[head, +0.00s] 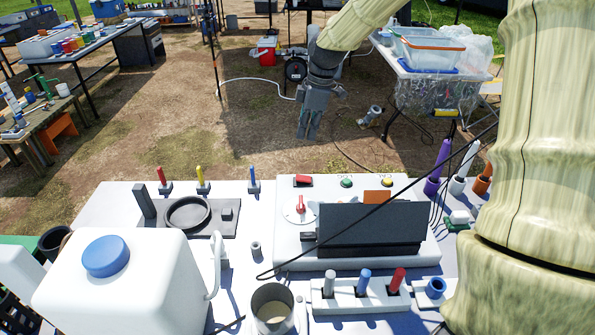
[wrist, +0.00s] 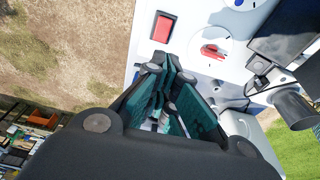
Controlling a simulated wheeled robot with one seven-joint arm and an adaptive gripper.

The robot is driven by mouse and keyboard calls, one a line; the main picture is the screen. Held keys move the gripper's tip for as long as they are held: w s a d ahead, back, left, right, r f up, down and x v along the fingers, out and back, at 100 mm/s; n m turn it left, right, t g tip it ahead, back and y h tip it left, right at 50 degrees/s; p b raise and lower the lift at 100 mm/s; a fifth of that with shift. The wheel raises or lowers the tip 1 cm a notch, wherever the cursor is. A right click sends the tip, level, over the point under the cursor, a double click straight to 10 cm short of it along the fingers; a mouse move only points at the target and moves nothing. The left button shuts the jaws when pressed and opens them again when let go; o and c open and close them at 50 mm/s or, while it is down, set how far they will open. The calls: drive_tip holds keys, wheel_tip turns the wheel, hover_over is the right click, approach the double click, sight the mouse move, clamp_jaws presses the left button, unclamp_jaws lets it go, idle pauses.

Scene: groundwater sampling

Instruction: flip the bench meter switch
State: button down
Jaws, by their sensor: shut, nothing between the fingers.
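The bench meter (head: 285,245) is a pale box with a black hooded display (head: 370,225) on the white bench. A red rocker switch (head: 303,181) sits at its far left corner. It also shows in the wrist view (wrist: 162,28), above the fingers. A red rotary knob (head: 300,206) on a round white dial is just nearer; it also shows in the wrist view (wrist: 213,50). My gripper (head: 307,134) is shut and empty, pointing down. In the head view it appears beyond the bench's far edge, above the switch in the picture and apart from it.
Green (head: 346,183) and yellow (head: 387,182) buttons line the meter's far edge. A white jug (head: 120,285) with blue cap and a metal cup (head: 272,308) stand in front. Coloured levers (head: 364,282) and upright probes (head: 440,160) are nearby. A black cable crosses the hood.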

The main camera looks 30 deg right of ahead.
sight(300, 178)
drive_tip(key=shift+w+a+f+p, duration=0.25)
drive_tip(key=shift+a+f+p, duration=0.25)
drive_tip(key=shift+f, duration=1.8)
drive_tip(key=shift+w+a+f+p, duration=0.25)
drive_tip(key=shift+f+p, duration=0.45)
drive_tip(key=shift+f, duration=1.6)
drive_tip(key=shift+w+a+f+p, duration=0.2)
drive_tip(key=shift+a+f+p, duration=0.3)
drive_tip(key=shift+f, duration=1.8)
drive_tip(key=shift+f, duration=0.1)
drive_tip(key=shift+a+f+g+h, duration=0.2)
drive_tip(key=shift+f+g+h, duration=0.2)
drive_tip(key=shift+h, duration=0.2)
drive_tip(key=shift+s+d+r+p, duration=0.15)
drive_tip(key=shift+d+p, duration=0.1)
drive_tip(key=shift+p, duration=0.25)
drive_tip(key=shift+s+d+r+p, duration=0.2)
drive_tip(key=shift+d+p, duration=0.1)
drive_tip(key=shift+d, duration=0.25)
drive_tip(key=shift+a, duration=0.1)
drive_tip(key=shift+r, duration=0.1)
